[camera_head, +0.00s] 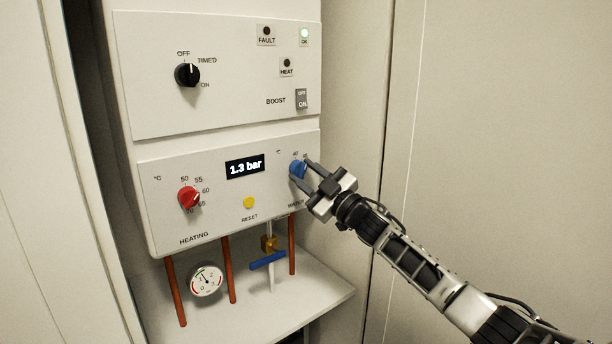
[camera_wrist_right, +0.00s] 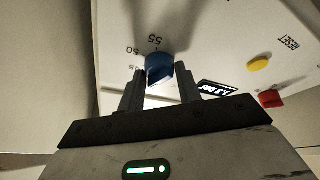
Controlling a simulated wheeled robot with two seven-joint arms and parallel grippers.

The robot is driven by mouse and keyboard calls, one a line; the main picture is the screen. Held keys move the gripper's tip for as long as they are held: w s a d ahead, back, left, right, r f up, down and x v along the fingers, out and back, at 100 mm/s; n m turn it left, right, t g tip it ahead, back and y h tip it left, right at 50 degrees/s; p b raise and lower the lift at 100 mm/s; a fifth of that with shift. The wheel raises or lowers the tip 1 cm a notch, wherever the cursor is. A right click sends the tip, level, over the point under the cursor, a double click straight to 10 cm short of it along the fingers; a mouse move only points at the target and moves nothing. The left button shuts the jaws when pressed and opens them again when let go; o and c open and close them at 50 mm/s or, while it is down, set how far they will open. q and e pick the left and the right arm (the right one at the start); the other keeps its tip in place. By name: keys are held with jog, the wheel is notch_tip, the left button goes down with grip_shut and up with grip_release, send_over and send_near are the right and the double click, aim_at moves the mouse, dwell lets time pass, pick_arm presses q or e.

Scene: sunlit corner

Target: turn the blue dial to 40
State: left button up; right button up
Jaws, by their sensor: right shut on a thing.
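The blue dial (camera_head: 297,170) is on the right of the lower panel of a white boiler unit. My right gripper (camera_head: 304,172) reaches it from the right and is shut on it. In the right wrist view the blue dial (camera_wrist_right: 159,68) sits between the two fingers of my right gripper (camera_wrist_right: 160,84). Marks for 50 and 55 show above it there. In the head view a 40 mark shows above the dial, but the fingers hide much of the scale. I cannot tell where the dial's pointer is set. My left gripper is not in view.
A red heating dial (camera_head: 188,198), a yellow reset button (camera_head: 249,202) and a display (camera_head: 245,166) reading 1.3 bar share the panel. Below are copper pipes (camera_head: 229,270), a gauge (camera_head: 206,280) and a blue valve handle (camera_head: 267,261). A cabinet wall (camera_head: 490,150) stands at the right.

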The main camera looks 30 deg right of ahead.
jog(key=shift+n+g+y+p, duration=0.15)
jog(key=shift+n+g+y, duration=0.35)
jog(key=shift+n, duration=0.9)
jog(key=shift+n+g+y+p, duration=0.15)
jog(key=shift+n+g+y, duration=0.35)
jog(key=shift+n, duration=0.9)
jog(key=shift+f, duration=0.1)
jog(key=o, duration=1)
jog(key=shift+c, duration=0.2)
jog(key=shift+d, duration=0.1)
jog(key=shift+s, duration=0.1)
jog(key=v, duration=1.2)
jog(key=shift+b, duration=0.4)
